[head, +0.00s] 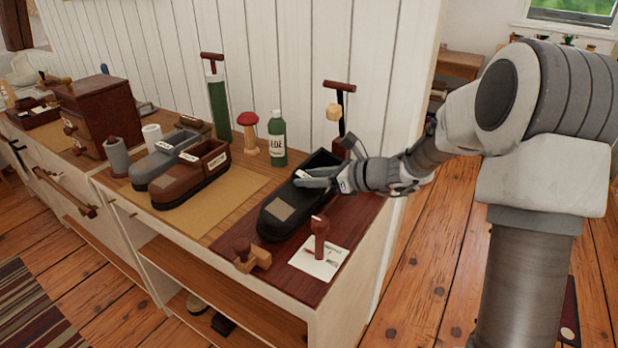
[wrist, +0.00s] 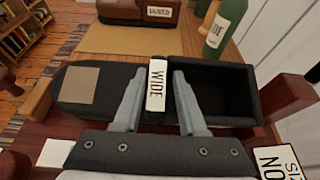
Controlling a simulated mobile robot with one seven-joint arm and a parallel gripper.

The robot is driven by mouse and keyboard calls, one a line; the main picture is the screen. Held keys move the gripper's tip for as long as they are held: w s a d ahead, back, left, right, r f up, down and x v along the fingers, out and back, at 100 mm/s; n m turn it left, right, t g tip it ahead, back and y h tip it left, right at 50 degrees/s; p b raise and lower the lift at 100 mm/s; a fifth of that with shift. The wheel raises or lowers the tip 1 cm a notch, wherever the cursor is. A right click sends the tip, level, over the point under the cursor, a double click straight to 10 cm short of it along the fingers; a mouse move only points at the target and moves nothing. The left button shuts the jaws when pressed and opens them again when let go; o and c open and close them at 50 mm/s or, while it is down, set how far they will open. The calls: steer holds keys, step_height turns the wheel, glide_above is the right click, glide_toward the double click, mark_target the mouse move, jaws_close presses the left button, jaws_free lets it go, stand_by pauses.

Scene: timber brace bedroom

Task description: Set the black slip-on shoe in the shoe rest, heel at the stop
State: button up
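The black slip-on shoe (head: 279,222) lies on the dark red board at the near right end of the counter, toe toward the front. In the wrist view its black toe (wrist: 113,78) with a tan patch points left and its open, hollow heel part (wrist: 222,88) is at the right. A raised strap with a white "WIDE" label (wrist: 156,84) crosses its middle. My gripper (head: 312,181) is down at this strap. In the wrist view its fingers (wrist: 160,100) stand on either side of the strap; whether they press on it is unclear. I cannot make out the shoe rest for certain.
A brown shoe (head: 186,182) and a grey shoe (head: 150,168) stand left on a tan mat. A green bottle (head: 277,140), red-topped peg (head: 248,133) and tall dark-handled post (head: 341,110) stand behind. A wooden clamp-like block (head: 252,256) and red stamp-like piece (head: 319,238) are near the front.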

steer(key=shift+s+a+f, duration=0.15)
steer(key=shift+a+f, duration=0.1)
steer(key=shift+f, duration=0.05)
steer(key=shift+s+d+r, duration=0.1)
steer(key=shift+d+r, duration=0.1)
steer(key=p+v, duration=0.2)
steer(key=v, duration=0.9)
steer(key=shift+d+r+p, duration=0.25)
steer(key=shift+p, duration=0.15)
steer(key=shift+a, duration=0.1)
